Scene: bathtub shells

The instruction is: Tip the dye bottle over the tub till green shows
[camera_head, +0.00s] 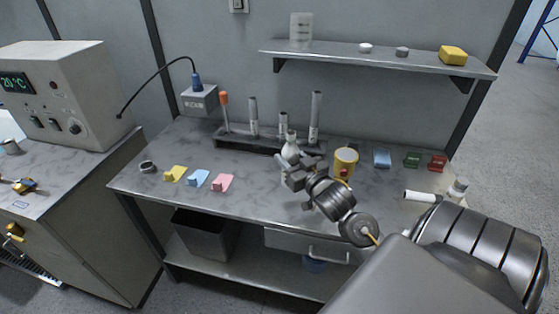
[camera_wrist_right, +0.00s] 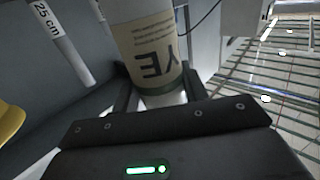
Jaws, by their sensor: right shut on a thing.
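My right gripper (camera_head: 291,168) is over the middle of the steel bench, shut on the dye bottle. The bottle (camera_head: 291,149) is pale, and its top shows just beyond the jaws in the head view. In the right wrist view the bottle (camera_wrist_right: 150,45) stands between the two dark fingers (camera_wrist_right: 158,95); its cream label carries large letters ending in "YE", inverted in that picture. Its opening and contents are not visible there. I cannot make out a tub with certainty, and no green liquid shows. My left gripper is not in view.
A rack (camera_head: 250,143) with several upright tubes stands behind the gripper. A yellow cup (camera_head: 346,158) is close on its right. Yellow, blue and pink pieces lie left; blue, green and red pieces lie right. A shelf (camera_head: 380,57) overhangs the back.

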